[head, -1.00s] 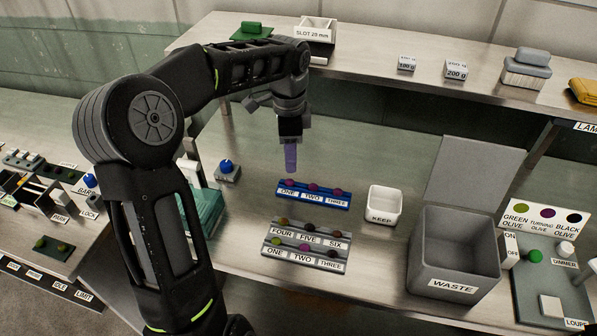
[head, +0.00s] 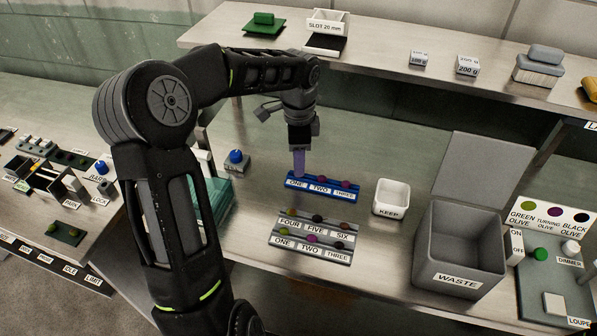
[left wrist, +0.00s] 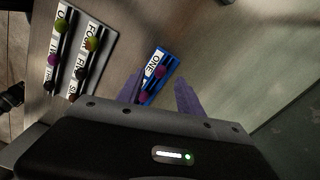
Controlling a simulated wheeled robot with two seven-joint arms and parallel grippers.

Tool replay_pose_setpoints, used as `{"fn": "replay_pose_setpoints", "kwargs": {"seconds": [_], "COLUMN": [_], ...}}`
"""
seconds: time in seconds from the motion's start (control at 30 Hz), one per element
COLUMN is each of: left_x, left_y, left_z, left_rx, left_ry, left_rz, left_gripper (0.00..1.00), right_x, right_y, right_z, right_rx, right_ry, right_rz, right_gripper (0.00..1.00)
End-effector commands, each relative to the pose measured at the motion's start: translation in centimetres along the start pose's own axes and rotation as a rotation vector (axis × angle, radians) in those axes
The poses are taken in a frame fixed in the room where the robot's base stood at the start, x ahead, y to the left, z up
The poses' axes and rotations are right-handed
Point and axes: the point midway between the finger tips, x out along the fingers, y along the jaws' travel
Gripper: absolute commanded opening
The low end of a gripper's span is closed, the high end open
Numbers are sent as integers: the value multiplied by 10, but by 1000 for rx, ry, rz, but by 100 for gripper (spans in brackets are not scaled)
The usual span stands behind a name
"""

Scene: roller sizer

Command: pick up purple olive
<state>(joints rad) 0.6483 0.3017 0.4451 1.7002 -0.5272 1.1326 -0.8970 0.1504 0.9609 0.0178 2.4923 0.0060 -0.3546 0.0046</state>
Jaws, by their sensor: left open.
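The blue rack (head: 316,194), labelled ONE, TWO and THREE, holds purple olives: one at TWO (head: 321,179) and one at THREE (head: 346,184). The ONE place is largely behind my fingers in the head view. In the left wrist view, purple olives (left wrist: 160,72) and (left wrist: 143,97) sit on the blue rack (left wrist: 167,62) beside and between my fingers. My left gripper (head: 299,170) has purple fingers pointing down at the ONE end of the rack. In the left wrist view its jaws (left wrist: 160,92) are apart, with nothing gripped. My right gripper is not seen.
The grey rack (head: 300,248) in front holds several green, purple and dark olives. A white KEEP bin (head: 391,198) and a grey WASTE bin (head: 458,262) stand to the right. A blue knob (head: 236,158) stands at left. A shelf (head: 380,55) runs behind.

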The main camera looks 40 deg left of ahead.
Motion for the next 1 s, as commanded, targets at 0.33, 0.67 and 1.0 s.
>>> {"fn": "replay_pose_setpoints", "kwargs": {"seconds": [0.33,0.67,1.0], "left_x": [35,35,35], "left_y": [-1,-1,-1], "left_z": [1,1,1], "left_rx": [1,1,0], "left_ry": [0,0,0], "left_rz": [-1,-1,-1], "left_gripper": [43,43,33], "right_x": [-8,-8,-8], "right_y": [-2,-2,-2], "right_z": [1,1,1], "right_rx": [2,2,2], "right_ry": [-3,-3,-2], "right_rz": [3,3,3], "right_gripper": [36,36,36]}}
